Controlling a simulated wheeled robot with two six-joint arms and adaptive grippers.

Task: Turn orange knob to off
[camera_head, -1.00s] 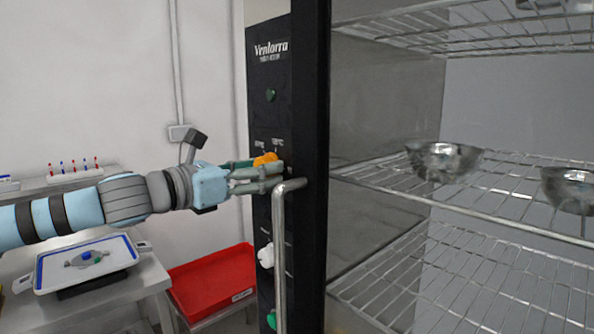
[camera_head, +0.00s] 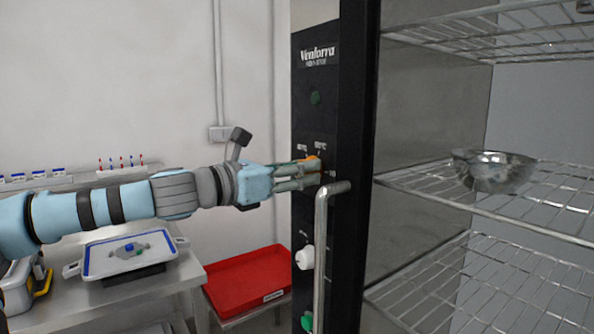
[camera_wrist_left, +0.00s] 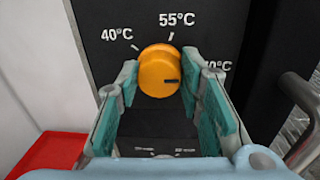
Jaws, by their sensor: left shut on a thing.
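The orange knob (camera_head: 313,160) sits on the black control panel (camera_head: 316,122) of the tall cabinet. It also shows in the left wrist view (camera_wrist_left: 157,68), with its dark mark on the right side, toward a partly hidden temperature label. Labels 40°C and 55°C are above it. My left gripper (camera_head: 318,170) reaches in from the left and is shut on the orange knob, a finger on either side. The fingers hide much of the knob in the head view. My right gripper is not in view.
A vertical metal handle (camera_head: 321,260) stands close to the right of my left gripper. A white knob (camera_head: 304,257) and green parts are on the panel. Wire shelves with a metal bowl (camera_head: 492,170) are at right. A red tray (camera_head: 245,280) is below.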

